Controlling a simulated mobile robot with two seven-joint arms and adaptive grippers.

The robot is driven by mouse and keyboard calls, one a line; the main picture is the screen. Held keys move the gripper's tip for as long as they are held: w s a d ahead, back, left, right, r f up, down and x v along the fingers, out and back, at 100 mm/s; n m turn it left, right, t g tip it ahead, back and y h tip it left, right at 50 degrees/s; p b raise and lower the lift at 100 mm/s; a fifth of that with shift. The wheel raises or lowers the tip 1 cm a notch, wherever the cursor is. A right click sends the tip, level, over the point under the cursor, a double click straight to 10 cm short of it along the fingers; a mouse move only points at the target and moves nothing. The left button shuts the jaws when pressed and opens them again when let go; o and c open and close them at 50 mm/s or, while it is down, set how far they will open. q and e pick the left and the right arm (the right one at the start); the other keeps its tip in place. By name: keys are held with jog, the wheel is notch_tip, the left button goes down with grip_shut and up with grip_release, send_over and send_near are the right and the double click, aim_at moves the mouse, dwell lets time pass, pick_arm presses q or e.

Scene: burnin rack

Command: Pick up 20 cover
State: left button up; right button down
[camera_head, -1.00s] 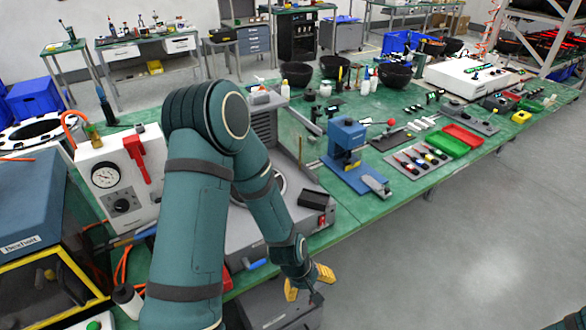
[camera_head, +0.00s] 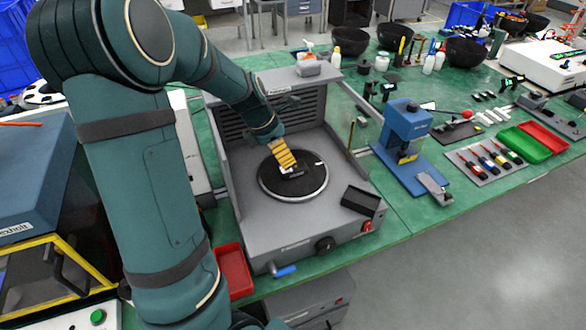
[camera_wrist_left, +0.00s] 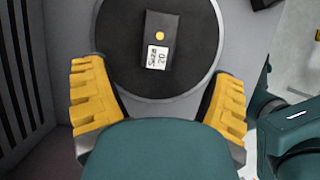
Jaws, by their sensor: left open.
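The cover is a small dark block (camera_wrist_left: 160,38) with a yellow dot and a white label reading "Size 20". It lies on a round black disc (camera_wrist_left: 117,55) inside a grey machine with raised side and back walls. In the head view the disc (camera_head: 268,187) shows, and the cover (camera_head: 295,174) is partly hidden by my gripper. My left gripper (camera_head: 283,155) has yellow fingers and reaches down over the disc. In the left wrist view its fingers (camera_wrist_left: 160,105) are spread wide, with the cover beyond them and nothing held. My right gripper is not in view.
The grey machine (camera_head: 290,245) has a black open box (camera_head: 360,201) on its front right corner. A red tray (camera_head: 233,271) lies to its left. A blue press (camera_head: 408,140) and a tool mat stand to its right.

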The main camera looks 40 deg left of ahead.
aim_at(293, 167)
pick_arm(q)
jog(key=shift+b+x, duration=0.45)
jog(key=shift+x, duration=0.85)
jog(key=b+x, duration=0.2)
jog(key=x, duration=0.3)
jog(key=shift+r, duration=0.1)
jog(key=c, duration=1.3)
